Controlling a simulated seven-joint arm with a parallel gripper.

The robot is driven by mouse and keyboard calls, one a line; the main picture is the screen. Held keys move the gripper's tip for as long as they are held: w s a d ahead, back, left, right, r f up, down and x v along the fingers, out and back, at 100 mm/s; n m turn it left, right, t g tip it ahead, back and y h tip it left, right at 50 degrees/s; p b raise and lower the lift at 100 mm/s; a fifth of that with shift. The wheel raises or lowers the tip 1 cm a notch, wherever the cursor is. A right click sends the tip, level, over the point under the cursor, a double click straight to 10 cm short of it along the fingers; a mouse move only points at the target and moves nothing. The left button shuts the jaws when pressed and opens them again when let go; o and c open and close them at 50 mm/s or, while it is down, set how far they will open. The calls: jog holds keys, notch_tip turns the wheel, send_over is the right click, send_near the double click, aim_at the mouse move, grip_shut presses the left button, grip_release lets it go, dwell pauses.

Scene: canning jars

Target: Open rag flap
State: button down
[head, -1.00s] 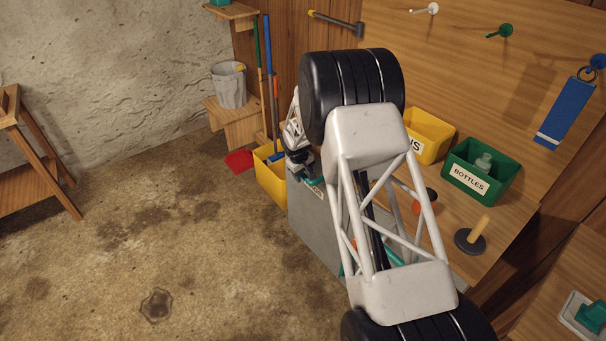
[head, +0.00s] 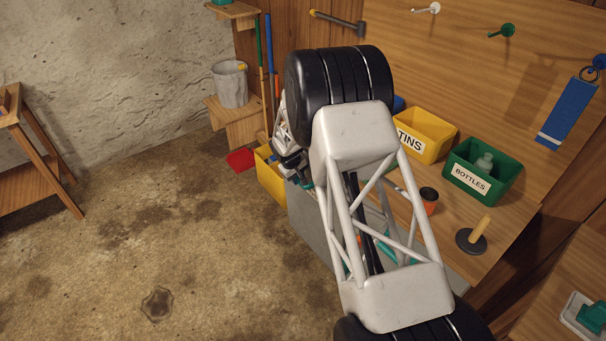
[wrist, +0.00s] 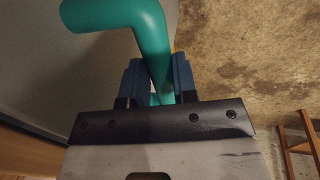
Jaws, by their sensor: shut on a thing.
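The teal handle (wrist: 152,40) is a thick bent bar in the wrist view. It passes between the two blue fingers of my gripper (wrist: 160,80), which is shut on it. A grey panel (wrist: 75,65) lies beside the handle and appears to be the rag flap. In the head view the grey cabinet front (head: 310,225) is below the bench, mostly hidden behind my arm. My gripper (head: 300,178) shows small at its upper left corner. The flap's edges are hidden, so I cannot tell how far it stands open.
A yellow TINS bin (head: 424,136), a green BOTTLES bin (head: 482,170), an orange item with a dark top (head: 428,200) and a dark disc with a yellow peg (head: 473,236) are on the bench. A yellow box (head: 268,180) stands left of the cabinet.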

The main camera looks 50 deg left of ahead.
jog(key=s+f+t, duration=0.1)
jog(key=s+f, duration=0.3)
jog(key=s, duration=0.7)
jog(key=s+f, duration=0.4)
jog(key=s, duration=0.7)
jog(key=shift+f+t, duration=0.2)
jog(key=shift+t, duration=0.2)
jog(key=shift+s, duration=0.1)
jog(key=c, duration=0.9)
grip_release()
jog(key=shift+r, duration=0.15)
jog(key=shift+v, duration=3.75)
